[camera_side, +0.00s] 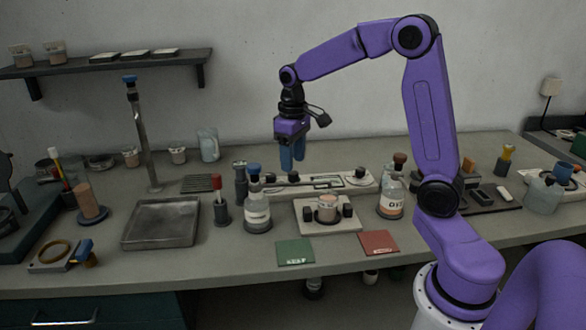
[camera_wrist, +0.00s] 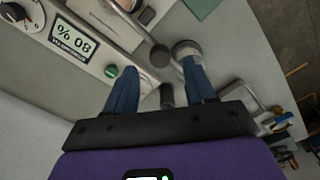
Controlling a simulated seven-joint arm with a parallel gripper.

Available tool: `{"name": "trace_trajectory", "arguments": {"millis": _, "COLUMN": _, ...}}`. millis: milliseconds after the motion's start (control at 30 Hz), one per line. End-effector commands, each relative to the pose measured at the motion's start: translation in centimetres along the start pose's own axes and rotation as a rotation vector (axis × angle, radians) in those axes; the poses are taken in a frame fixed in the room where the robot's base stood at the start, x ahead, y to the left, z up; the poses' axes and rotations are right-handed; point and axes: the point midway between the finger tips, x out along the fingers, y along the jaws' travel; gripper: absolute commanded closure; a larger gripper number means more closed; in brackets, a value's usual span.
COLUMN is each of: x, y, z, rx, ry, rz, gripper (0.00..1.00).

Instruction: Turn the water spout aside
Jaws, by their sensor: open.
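My gripper (camera_side: 292,158) hangs above the back middle of the bench, its blue fingers pointing down, open and empty. In the wrist view the open fingers (camera_wrist: 160,88) show a dark upright cylinder (camera_wrist: 167,95) in the gap between them. A thin grey metal bar (camera_side: 290,184) runs level in front of the instrument panel, near a dark upright post (camera_side: 241,182). A bar with a dark knob end (camera_wrist: 159,55) also shows in the wrist view. I cannot tell for certain which part is the water spout. No contact is visible.
A blue-capped bottle (camera_side: 257,213) and a red-topped item (camera_side: 219,205) stand in front. A grey tray (camera_side: 133,236) and a tall blue-topped post (camera_side: 142,135) are at left. A bottle (camera_side: 391,200) stands at right. Green (camera_side: 294,253) and red (camera_side: 379,244) mats lie at front.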

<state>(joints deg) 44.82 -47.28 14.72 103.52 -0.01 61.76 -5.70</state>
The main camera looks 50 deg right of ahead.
Motion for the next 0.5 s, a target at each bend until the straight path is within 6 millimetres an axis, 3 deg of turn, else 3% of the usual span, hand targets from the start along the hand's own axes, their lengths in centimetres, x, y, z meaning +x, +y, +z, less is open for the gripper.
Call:
{"name": "trace_trajectory", "arguments": {"millis": 200, "x": 2.8, "y": 0.0, "z": 0.1, "rx": 0.001, "ry": -0.003, "rz": 0.0, "gripper": 0.45}}
{"name": "trace_trajectory", "arguments": {"millis": 500, "x": 3.6, "y": 0.0, "z": 0.0, "rx": 0.001, "ry": 0.0, "rz": 0.0, "gripper": 0.45}}
